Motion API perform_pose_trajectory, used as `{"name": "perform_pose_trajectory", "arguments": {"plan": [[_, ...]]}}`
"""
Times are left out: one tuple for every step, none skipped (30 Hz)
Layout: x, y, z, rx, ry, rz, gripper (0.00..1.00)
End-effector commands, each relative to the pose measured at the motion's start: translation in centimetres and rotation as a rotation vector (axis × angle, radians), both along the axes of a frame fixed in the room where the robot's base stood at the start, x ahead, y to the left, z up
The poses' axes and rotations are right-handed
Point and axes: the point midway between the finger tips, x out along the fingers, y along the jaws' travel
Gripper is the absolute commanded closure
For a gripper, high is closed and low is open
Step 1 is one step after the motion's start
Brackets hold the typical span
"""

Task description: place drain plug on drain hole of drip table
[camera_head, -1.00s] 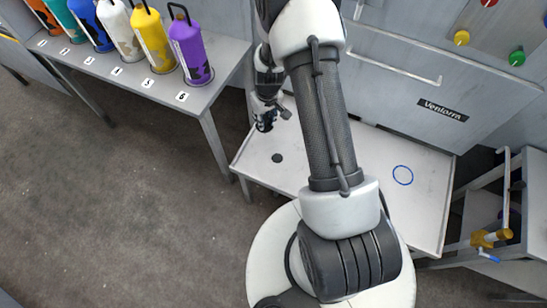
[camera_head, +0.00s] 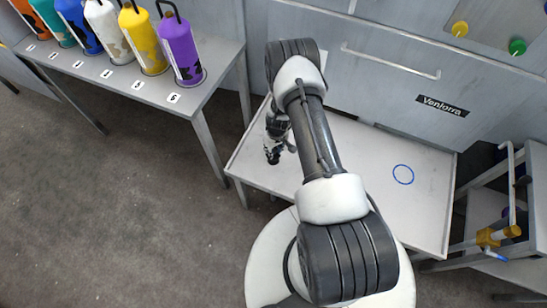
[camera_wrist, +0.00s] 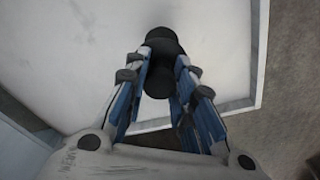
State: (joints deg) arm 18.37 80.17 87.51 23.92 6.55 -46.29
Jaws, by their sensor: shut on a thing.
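The drain plug (camera_wrist: 160,42) is a black rounded piece between the blue-sided fingers of my gripper (camera_wrist: 162,74) in the wrist view. The fingers are shut on it. In the head view my gripper (camera_head: 272,157) is low over the left part of the pale drip table (camera_head: 378,148), and the plug cannot be made out there. Whether the plug touches the table cannot be told. A blue ring (camera_head: 403,174) marks a spot on the right part of the table, apart from my gripper; no separate dark hole shows inside it.
A grey bench (camera_head: 208,98) with several coloured bottles, including a purple one (camera_head: 180,47), stands to the left. A grey cabinet front (camera_head: 400,55) rises behind the table. A rack with a yellow fitting (camera_head: 490,238) stands at the right. The table around the blue ring is clear.

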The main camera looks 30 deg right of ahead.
Motion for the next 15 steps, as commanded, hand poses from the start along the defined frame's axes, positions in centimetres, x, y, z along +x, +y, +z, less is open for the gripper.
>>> {"name": "perform_pose_trajectory", "arguments": {"plan": [[0.1,0.0,-0.6,0.000,-0.001,0.000,1.00],[0.1,0.0,-0.8,0.000,-0.001,0.000,1.00],[0.1,0.0,-0.9,0.000,-0.001,0.000,1.00],[0.1,0.0,-1.1,0.000,-0.001,0.000,1.00],[0.1,0.0,-1.3,0.000,-0.001,0.000,1.00],[0.1,0.0,-1.6,0.000,-0.001,0.000,1.00],[0.0,0.0,-1.9,0.000,0.000,0.000,1.00],[0.0,0.0,-2.4,0.000,0.000,0.000,1.00],[0.0,0.0,-3.1,0.000,0.000,0.000,1.00],[0.0,0.0,-3.6,0.000,0.000,0.000,1.00],[0.0,0.0,-4.1,0.000,0.000,0.000,1.00],[0.0,0.0,-4.7,0.000,0.000,0.000,1.00],[0.0,0.0,-5.0,0.000,0.000,0.000,1.00],[0.0,0.0,-5.2,0.000,-0.001,0.000,1.00],[0.0,0.0,-5.3,0.000,-0.001,0.000,1.00]]}}
